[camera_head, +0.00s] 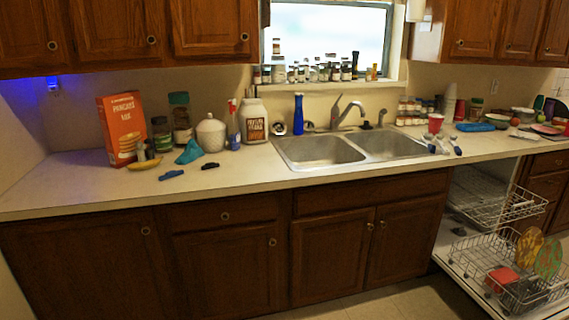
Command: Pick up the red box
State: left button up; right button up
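A red-orange pancake mix box (121,112) stands upright on the counter at the left, near the corner of the walls. Its front faces the room and shows a picture of pancakes. A small yellow dish (144,164) and a small pale object beside it stand before the box's lower right part and hide a little of it. Neither of my grippers shows in the head view.
Jars (181,118), a white canister (211,133) and a teal cloth (189,152) stand right of the box. Small dark objects lie before them. The double sink (318,150) is mid-counter. The dishwasher (490,200) is open at right. The front left counter (75,190) is clear.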

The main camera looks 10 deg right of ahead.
aim_at(504, 276)
jog(key=i+z, duration=0.4)
jog(key=i, duration=0.25)
jog(key=i+j+z, duration=0.35)
jog(key=i, duration=0.3)
jog(key=i+l+z, duration=0.15)
jog(key=z, duration=0.25)
jog(key=i+z, duration=0.6)
jog(key=z, duration=0.15)
jog(key=i+z, duration=0.25)
jog(key=z, duration=0.15)
jog(key=i+l+z, duration=0.1)
jog(key=i+z, duration=0.2)
jog(key=i, duration=0.25)
jog(key=i+z, duration=0.35)
jog(key=i, duration=0.6)
